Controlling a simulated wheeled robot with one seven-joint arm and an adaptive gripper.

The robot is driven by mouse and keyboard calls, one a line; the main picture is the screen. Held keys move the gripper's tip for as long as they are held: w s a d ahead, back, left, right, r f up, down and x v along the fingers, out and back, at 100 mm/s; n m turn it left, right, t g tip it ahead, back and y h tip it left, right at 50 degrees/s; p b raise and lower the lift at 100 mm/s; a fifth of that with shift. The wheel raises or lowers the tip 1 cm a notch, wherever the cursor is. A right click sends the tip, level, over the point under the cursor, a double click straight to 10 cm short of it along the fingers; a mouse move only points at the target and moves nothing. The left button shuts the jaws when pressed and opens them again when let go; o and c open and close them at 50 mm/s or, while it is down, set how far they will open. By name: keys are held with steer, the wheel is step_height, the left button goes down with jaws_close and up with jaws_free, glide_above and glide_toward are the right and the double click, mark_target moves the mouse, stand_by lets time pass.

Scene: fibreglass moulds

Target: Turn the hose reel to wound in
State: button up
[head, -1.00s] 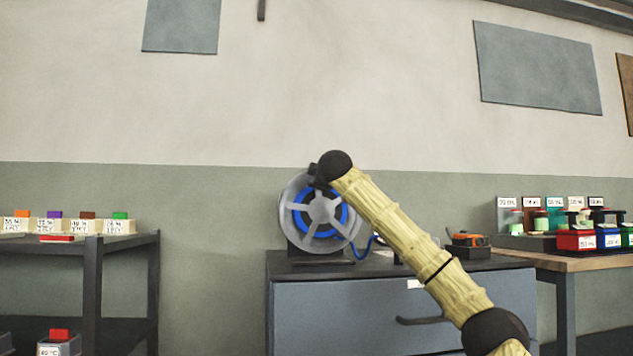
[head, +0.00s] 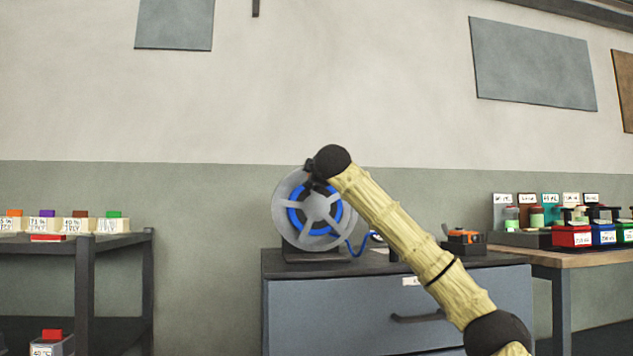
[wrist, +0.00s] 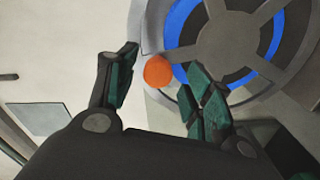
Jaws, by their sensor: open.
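The hose reel (head: 322,208) stands on the grey cabinet, a grey spoked wheel with blue hose behind it. In the wrist view its spoked face (wrist: 235,38) fills the upper right. A round orange knob (wrist: 158,72) shows near the wheel's rim. My gripper (wrist: 160,68) is open, with one finger on either side of the knob in the picture; I cannot tell whether either touches it. In the head view my gripper (head: 314,176) is a small dark shape at the reel's upper rim, partly hidden by my wrist. The knob is hidden there.
The cabinet (head: 340,305) has a drawer handle. An orange-and-black item (head: 463,237) sits on its right side. A shelf with labelled boxes (head: 75,240) stands left, and a wooden bench (head: 560,258) with coloured bins stands right. Bare wall lies above the reel.

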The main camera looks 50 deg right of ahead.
steer(key=v, duration=0.8)
steer(key=shift+s+f, duration=0.25)
steer(key=shift+s, duration=0.05)
steer(key=shift+a+r, duration=0.1)
steer(key=shift+a, duration=0.15)
